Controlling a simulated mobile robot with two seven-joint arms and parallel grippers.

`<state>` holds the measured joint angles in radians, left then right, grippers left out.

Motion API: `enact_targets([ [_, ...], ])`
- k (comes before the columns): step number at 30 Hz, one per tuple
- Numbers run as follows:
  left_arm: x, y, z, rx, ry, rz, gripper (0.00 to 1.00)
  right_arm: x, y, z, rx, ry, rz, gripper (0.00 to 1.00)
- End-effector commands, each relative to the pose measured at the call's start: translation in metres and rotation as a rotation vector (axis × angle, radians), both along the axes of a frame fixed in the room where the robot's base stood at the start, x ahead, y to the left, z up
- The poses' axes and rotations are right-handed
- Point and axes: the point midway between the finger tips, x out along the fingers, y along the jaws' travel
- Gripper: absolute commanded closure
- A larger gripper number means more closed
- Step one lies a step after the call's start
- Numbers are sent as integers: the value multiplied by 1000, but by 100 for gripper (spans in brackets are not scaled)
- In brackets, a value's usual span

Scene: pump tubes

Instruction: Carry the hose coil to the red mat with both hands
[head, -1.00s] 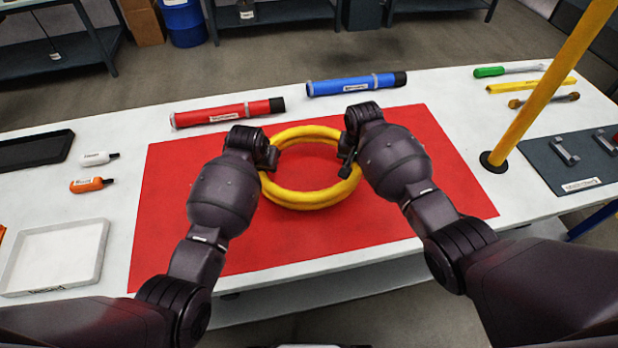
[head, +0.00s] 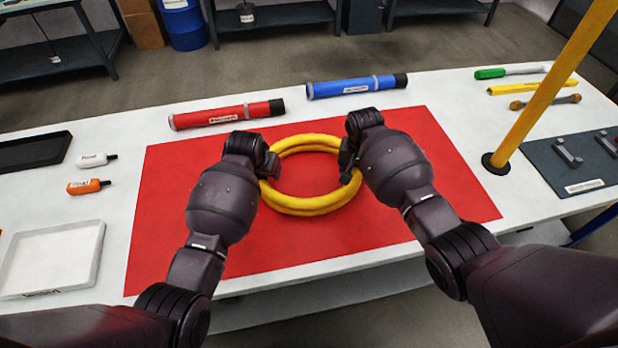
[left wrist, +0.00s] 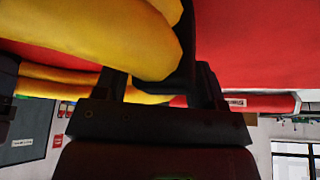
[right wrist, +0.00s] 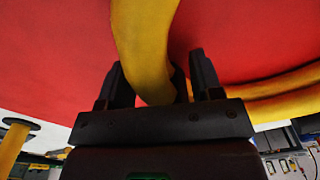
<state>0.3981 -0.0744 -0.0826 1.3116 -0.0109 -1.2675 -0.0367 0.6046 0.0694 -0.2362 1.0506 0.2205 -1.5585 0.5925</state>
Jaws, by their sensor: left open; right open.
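The yellow hose coil (head: 309,207) lies on the red mat (head: 330,238), near its middle. My left gripper (head: 268,165) is at the coil's left side, with its jaws open around the hose. The left wrist view shows the hose (left wrist: 110,35) close up between and beside the fingers. My right gripper (head: 348,166) is at the coil's right side, also open. In the right wrist view the hose (right wrist: 146,45) passes between the spread fingers (right wrist: 160,85). The fingertips are partly hidden in the head view.
A red tube (head: 225,115) and a blue tube (head: 355,86) lie behind the mat. A yellow post (head: 545,95) stands at the right, by a dark tool mat (head: 570,165). A white tray (head: 50,260), a black tray (head: 30,152) and two small bottles are at the left.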

Motion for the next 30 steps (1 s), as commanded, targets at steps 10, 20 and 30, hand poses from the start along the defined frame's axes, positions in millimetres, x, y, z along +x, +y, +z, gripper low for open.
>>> enact_targets([
  [10, -18, 5, 42, 0, -3, 0, 36, -1, 1, 0, 1, 2, 2, 41],
  [20, -39, 10, 88, 1, -1, -1, 36, -1, 1, 0, 1, 2, 2, 41],
  [30, -47, 12, 105, 2, 2, 0, 36, 0, 1, 4, 1, 1, 2, 41],
])
